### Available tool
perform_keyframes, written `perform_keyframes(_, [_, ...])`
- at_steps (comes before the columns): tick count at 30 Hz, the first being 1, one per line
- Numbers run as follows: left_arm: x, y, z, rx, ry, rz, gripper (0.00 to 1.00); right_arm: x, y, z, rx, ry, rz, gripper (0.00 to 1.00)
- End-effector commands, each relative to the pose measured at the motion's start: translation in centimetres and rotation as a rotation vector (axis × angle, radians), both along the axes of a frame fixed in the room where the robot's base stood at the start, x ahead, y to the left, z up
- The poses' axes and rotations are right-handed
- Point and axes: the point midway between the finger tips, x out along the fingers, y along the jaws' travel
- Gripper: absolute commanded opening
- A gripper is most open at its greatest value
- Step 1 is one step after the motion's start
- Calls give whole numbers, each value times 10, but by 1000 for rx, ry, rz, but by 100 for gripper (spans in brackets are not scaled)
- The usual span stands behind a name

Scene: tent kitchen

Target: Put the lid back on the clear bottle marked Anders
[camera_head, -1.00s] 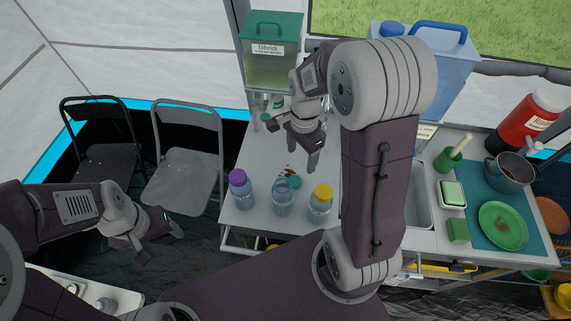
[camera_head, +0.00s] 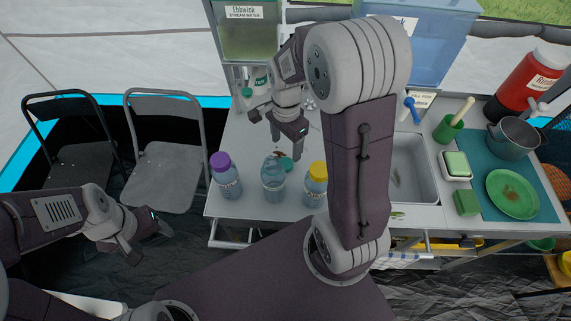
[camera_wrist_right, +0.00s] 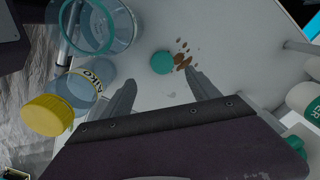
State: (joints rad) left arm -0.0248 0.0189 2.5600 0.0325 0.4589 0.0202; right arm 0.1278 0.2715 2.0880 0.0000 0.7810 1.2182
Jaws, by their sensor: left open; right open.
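The open clear bottle (camera_head: 272,184) stands upright without a lid between two lidded bottles; its mouth shows in the right wrist view (camera_wrist_right: 122,28). I cannot read its label. A round teal lid (camera_head: 287,165) lies on the white counter just behind it, and shows in the right wrist view (camera_wrist_right: 162,63) ahead of the fingers. My right gripper (camera_head: 286,150) is open and empty, pointing down over the counter just behind the lid, its fingers (camera_wrist_right: 161,88) apart. My left gripper (camera_head: 146,238) is open and empty, out left of the counter over the dark floor.
A purple-lidded bottle (camera_head: 225,178) stands left of the open one, a yellow-lidded bottle (camera_head: 316,187) marked Aiko right of it. Brown specks (camera_wrist_right: 183,62) lie beside the lid. A water tank (camera_head: 248,35) stands at the back. A sink (camera_head: 412,170) lies to the right.

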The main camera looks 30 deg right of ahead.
Motion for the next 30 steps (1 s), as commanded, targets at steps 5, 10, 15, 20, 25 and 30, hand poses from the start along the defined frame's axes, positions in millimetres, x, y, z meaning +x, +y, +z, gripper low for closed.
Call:
perform_keyframes(5, [0, 0, -4, 0, 0, 0, 65, -1, 0, -26, 1, 5, 0, 70])
perform_keyframes(10, [0, 0, -5, 0, 0, 0, 65, 0, 0, -38, 1, 2, 0, 70])
perform_keyframes(15, [0, 0, -5, 0, 0, 0, 65, 0, 0, -38, 0, 1, 0, 70])
perform_keyframes(20, [0, 0, -6, 0, 0, 0, 65, 0, 0, -45, 0, 4, 0, 70])
perform_keyframes(25, [0, 0, -8, 0, 0, 0, 65, 3, 0, -74, 1, 5, 0, 70])
perform_keyframes(30, [0, 0, -10, 0, 0, 0, 65, 3, 0, -90, 1, 2, 0, 70])
